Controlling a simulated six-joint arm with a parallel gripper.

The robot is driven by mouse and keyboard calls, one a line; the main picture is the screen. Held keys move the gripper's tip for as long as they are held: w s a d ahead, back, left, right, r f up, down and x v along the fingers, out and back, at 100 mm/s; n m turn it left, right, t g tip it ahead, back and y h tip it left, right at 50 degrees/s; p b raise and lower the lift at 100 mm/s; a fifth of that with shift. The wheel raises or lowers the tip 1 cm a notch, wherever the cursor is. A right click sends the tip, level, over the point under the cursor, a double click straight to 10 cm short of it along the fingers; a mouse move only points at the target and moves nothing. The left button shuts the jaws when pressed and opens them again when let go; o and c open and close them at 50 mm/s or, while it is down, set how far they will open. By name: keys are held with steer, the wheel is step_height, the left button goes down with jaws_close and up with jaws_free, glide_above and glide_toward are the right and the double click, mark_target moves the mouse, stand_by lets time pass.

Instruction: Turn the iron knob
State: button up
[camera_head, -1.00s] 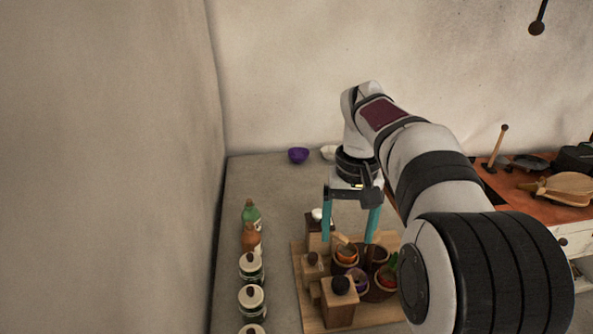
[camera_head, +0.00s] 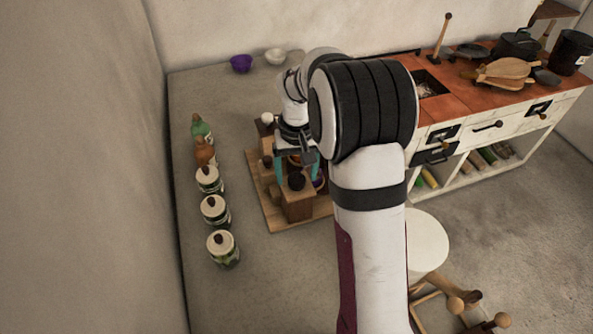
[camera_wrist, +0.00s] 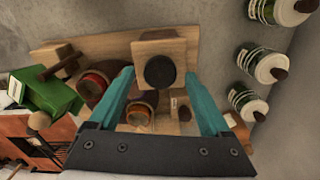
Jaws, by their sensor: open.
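The dark round iron knob (camera_head: 296,181) sits on a wooden block (camera_head: 297,206) at the front of a wooden board (camera_head: 262,199). It also shows in the wrist view (camera_wrist: 160,71), on the end of its block (camera_wrist: 160,45). My gripper (camera_head: 297,166) has two teal fingers, spread apart and empty. In the wrist view the knob lies between the fingertips of my gripper (camera_wrist: 158,76); no contact shows, and the remaining distance is hard to judge. My arm hides the right part of the board in the head view.
Several lidded jars (camera_head: 215,210) and two bottles (camera_head: 203,140) line the left side. Bowls (camera_head: 241,63) stand at the back. A red-topped stove (camera_head: 450,100) is to the right. The counter in front of the board is bare.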

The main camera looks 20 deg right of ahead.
jaws_close()
stand_by(0.3)
steer(key=shift+m, duration=0.3)
steer(key=m, duration=0.3)
steer(key=shift+m, duration=0.4)
steer(key=m, duration=0.4)
steer(key=shift+s+d+m, duration=0.1)
steer(key=shift+m, duration=0.2)
steer(key=m, duration=0.8)
steer(key=shift+s, duration=0.1)
steer(key=shift+m, duration=0.5)
